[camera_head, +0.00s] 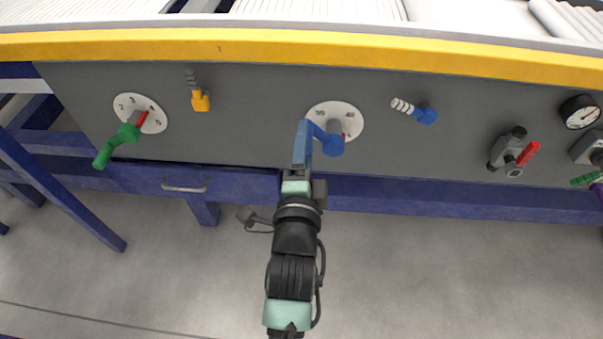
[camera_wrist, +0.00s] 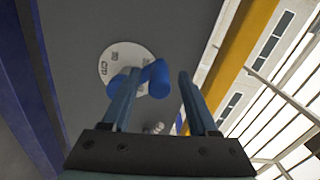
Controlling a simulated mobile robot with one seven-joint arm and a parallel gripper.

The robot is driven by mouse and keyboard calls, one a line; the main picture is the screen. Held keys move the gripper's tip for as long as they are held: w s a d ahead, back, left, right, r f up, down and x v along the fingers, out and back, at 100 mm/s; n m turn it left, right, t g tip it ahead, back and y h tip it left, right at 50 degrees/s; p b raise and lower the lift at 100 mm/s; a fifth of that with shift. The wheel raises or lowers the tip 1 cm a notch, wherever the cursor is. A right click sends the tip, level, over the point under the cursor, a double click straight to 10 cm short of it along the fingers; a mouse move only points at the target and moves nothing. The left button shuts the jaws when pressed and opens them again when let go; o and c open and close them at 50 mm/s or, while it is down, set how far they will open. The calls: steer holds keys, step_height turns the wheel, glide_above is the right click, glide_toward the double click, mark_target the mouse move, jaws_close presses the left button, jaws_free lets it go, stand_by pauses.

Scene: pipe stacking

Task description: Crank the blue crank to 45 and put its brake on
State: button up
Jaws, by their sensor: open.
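The blue crank (camera_head: 333,146) sits on a white round dial (camera_head: 353,115) on the grey panel; a red mark shows beside its hub. My gripper (camera_head: 303,124) is at the crank's left side, pointing at the panel. In the wrist view my gripper (camera_wrist: 158,76) is open, and the blue crank (camera_wrist: 158,78) shows between and behind its fingers. I cannot tell whether they touch. The dial (camera_wrist: 113,55) is partly hidden behind the crank there. A blue brake lever (camera_head: 427,116) with a pale ribbed end is right of the dial.
A green crank (camera_head: 128,133) on its own dial and a yellow lever (camera_head: 200,101) are to the left. A valve with a red handle (camera_head: 530,153) and a gauge (camera_head: 579,112) are to the right. A yellow rail (camera_head: 220,48) runs above; a dark blue beam (camera_head: 420,195) runs below.

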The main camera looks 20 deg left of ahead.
steer(key=p+v, duration=0.2)
steer(key=v, duration=0.9)
steer(key=shift+s+p, duration=0.3)
steer(key=shift+p, duration=0.05)
steer(key=shift+d+r, duration=0.1)
steer(key=shift+d, duration=0.05)
